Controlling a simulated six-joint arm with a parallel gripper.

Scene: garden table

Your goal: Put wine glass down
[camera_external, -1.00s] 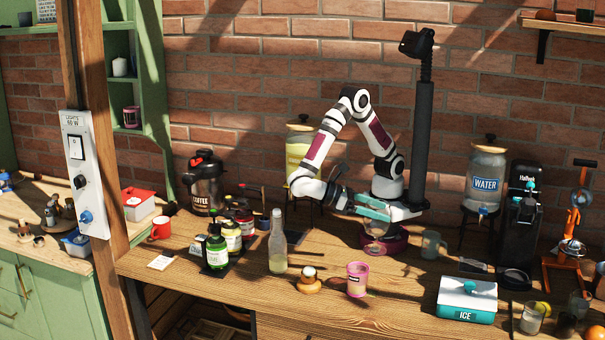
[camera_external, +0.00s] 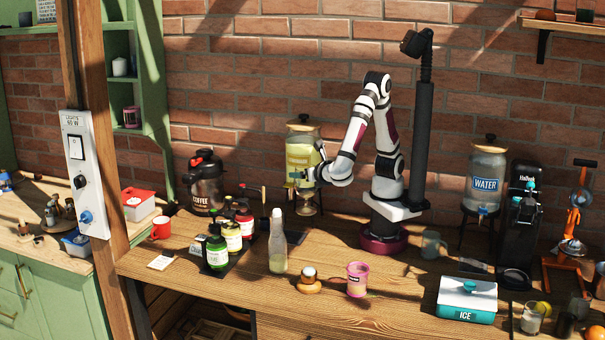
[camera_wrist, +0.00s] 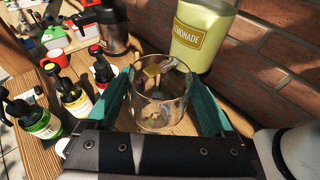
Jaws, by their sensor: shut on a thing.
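The wine glass (camera_wrist: 158,104) is clear and sits between the two teal fingers of my gripper (camera_wrist: 162,98) in the wrist view. My gripper is shut on it. In the external view my gripper (camera_external: 303,180) is at the front of the lemonade dispenser (camera_external: 302,152), and the glass (camera_external: 306,206) shows faintly just below it. The dispenser (camera_wrist: 203,35) stands just beyond the glass in the wrist view. Something yellowish shows at the glass's far rim. I cannot tell what it is, or whether the glass base touches the table.
Several bottles (camera_external: 217,248) stand on a dark tray to the left, with a coffee urn (camera_external: 204,183) behind. A clear bottle (camera_external: 277,245) and a pink cup (camera_external: 357,278) stand in front. The table (camera_external: 400,305) is bare left of the ice box (camera_external: 467,300).

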